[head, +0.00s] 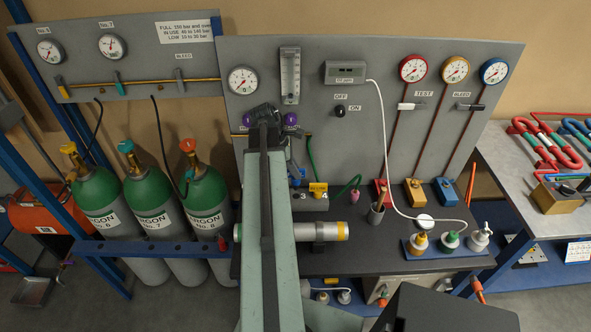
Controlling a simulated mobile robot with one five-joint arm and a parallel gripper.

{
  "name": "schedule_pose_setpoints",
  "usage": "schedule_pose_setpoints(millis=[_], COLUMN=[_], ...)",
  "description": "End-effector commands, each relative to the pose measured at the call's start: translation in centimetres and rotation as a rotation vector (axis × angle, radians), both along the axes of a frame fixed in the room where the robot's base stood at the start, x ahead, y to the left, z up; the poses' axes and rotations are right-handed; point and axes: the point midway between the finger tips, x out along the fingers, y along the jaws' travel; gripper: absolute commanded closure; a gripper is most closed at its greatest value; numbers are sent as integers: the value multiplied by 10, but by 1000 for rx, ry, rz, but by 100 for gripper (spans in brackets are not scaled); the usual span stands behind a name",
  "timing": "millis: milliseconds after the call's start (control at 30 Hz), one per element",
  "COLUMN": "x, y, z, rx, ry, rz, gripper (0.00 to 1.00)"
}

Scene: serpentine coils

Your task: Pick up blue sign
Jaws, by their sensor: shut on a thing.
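My arm reaches up the middle of the head view, and its dark wrist end is in front of the grey gauge panel. My gripper (295,165) is mostly hidden behind the arm; only a grey part shows at the arm's right edge. A small blue piece (299,173) shows at its lower end, left of the yellow sign, and appears to be the blue sign. The gripper is shut on it. Its face and lettering are too small and covered to make out. I cannot tell whether it touches the bench.
A yellow sign (318,188) is on a dark block close to the gripper. A silver cylinder (318,232) lies on the dark bench (370,262). Green argon bottles (152,205) stand left. The panel (350,130) is close behind.

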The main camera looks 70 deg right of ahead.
Motion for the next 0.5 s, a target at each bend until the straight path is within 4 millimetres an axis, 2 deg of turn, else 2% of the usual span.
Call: schedule_pose_setpoints(millis=[33, 500], x=[9, 82], y=[12, 100], z=[-2, -3], rx=[1, 0], ry=[-1, 0], rz=[5, 5], gripper=[100, 100])
